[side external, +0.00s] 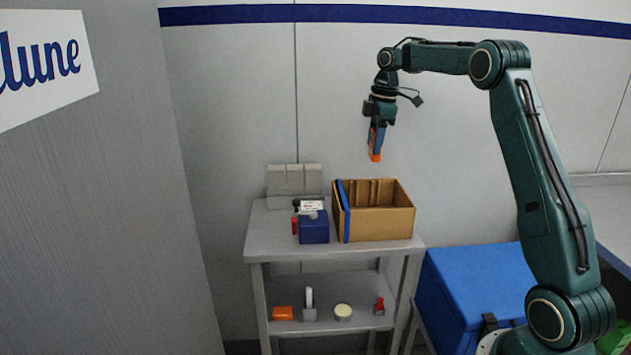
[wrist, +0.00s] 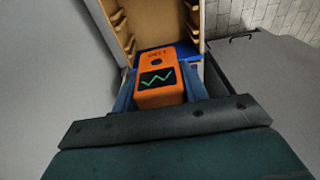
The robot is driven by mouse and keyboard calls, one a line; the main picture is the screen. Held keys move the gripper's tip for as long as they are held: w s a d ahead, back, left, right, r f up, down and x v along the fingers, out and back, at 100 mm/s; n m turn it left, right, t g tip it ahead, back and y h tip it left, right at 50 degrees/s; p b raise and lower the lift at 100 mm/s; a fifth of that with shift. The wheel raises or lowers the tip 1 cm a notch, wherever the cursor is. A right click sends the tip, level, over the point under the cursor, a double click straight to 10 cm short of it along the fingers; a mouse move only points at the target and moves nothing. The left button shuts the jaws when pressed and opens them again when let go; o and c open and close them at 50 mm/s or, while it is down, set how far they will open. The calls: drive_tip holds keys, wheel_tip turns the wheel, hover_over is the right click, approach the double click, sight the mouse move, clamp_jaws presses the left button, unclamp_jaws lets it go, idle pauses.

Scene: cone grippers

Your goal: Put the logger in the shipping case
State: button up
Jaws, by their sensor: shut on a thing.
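My gripper (side external: 376,140) points down above the shelf unit and is shut on the logger, an orange box (wrist: 160,84) with a dark screen and a green zigzag line. The logger's orange end (side external: 375,156) also shows below the fingers in the side view. The shipping case is most likely the open tan box (side external: 385,224) with a blue strip on its left, standing on the top shelf. The logger hangs above this box, apart from it. In the wrist view the slotted inner walls of the box (wrist: 112,14) show beyond the logger.
A dark blue box (side external: 314,230) with small items around it stands left of the tan box. Grey panels (side external: 295,180) stand behind. Several small items, including an orange one (side external: 283,313), lie on the lower shelf (side external: 325,325). A blue chest (side external: 470,300) stands at right.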

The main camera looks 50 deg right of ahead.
wheel_tip(320, 180, down, 15)
idle(0.5)
drive_tip(key=shift+f, duration=2.05)
drive_tip(key=shift+f, duration=0.1)
drive_tip(key=o, duration=1)
wheel_tip(320, 180, up, 12)
drive_tip(key=s+d, duration=0.1)
